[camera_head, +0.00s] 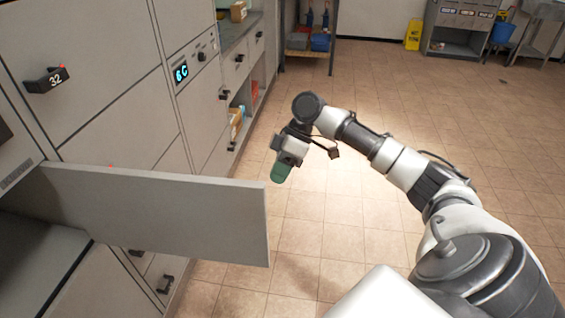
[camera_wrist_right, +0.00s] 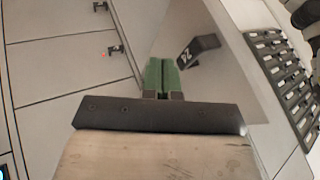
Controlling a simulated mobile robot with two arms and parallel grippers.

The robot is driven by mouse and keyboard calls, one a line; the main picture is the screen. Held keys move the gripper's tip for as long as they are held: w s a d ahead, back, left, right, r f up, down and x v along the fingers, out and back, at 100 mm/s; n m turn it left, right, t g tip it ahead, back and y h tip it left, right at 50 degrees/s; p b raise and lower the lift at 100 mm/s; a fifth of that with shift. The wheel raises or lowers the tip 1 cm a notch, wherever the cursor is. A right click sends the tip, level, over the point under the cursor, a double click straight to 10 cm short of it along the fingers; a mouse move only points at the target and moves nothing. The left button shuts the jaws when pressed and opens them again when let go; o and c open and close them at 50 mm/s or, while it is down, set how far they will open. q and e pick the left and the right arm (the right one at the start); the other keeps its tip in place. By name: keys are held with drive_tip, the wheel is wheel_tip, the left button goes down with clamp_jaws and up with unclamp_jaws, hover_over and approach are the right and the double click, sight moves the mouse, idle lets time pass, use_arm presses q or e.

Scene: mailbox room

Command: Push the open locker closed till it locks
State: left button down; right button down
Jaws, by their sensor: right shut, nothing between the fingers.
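The open locker door (camera_head: 160,210) is a flat grey panel that sticks out from the locker wall at the left in the head view. The dark locker opening (camera_head: 35,255) is at its lower left. My right gripper (camera_head: 281,172) has green fingertips and is just beyond the door's free end, near its top corner. In the right wrist view my right gripper (camera_wrist_right: 162,76) is shut and empty, in front of the door's outer face (camera_wrist_right: 215,75), beside its black numbered handle (camera_wrist_right: 198,50). I cannot tell whether the fingers touch the door. My left gripper is not in view.
Closed grey lockers with black handles, one marked 32 (camera_head: 46,79), line the left wall. A small display (camera_head: 181,73) glows on them. The tiled floor (camera_head: 430,110) on the right is clear. A yellow floor sign (camera_head: 413,34) stands far back.

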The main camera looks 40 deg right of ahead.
drive_tip(key=s+a+f, duration=0.3)
drive_tip(key=a, duration=0.2)
drive_tip(key=shift+a, duration=0.3)
